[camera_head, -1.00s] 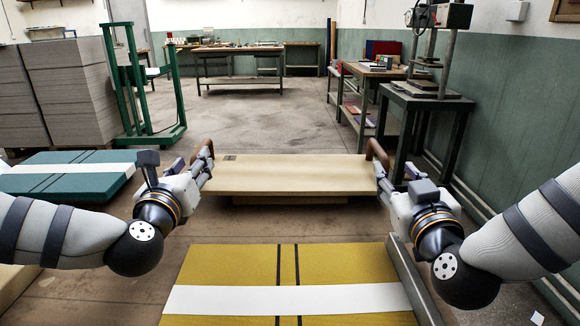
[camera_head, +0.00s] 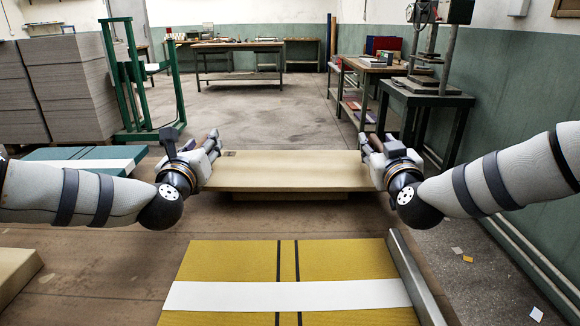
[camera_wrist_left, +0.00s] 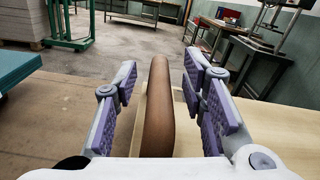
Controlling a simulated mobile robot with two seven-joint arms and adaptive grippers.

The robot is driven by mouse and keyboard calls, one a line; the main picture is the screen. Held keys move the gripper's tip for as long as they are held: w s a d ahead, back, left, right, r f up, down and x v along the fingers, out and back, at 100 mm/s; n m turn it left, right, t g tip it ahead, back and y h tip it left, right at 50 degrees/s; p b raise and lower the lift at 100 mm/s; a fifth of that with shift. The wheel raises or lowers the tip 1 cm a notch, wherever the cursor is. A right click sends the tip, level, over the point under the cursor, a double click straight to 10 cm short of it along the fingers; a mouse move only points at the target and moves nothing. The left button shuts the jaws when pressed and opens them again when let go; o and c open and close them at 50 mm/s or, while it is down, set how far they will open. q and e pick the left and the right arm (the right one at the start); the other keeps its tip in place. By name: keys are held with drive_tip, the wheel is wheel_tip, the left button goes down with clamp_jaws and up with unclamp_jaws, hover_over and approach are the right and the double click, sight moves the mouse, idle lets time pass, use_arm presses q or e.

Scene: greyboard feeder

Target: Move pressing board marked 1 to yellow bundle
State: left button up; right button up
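The pale wooden pressing board (camera_head: 290,172) lies beyond the yellow bundle, with a small dark mark (camera_head: 229,154) at its far left corner, too small to read. The yellow bundle (camera_head: 225,262) has a white band and two dark straps. My left gripper (camera_head: 210,145) is at the board's left end. In the left wrist view, its open fingers (camera_wrist_left: 160,95) stand on either side of the brown handle (camera_wrist_left: 159,105), with gaps on both sides. My right gripper (camera_head: 370,145) is at the right-end handle, mostly hidden by its own wrist; its finger state is unclear.
A metal rail (camera_head: 415,278) runs along the yellow bundle's right side. A teal bundle (camera_head: 75,155) lies at the left behind my arm. Grey board stacks (camera_head: 70,85) and a green frame (camera_head: 125,80) stand behind. A press table (camera_head: 425,95) is at the right.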

use_arm(q)
clamp_jaws()
use_arm(e)
clamp_jaws()
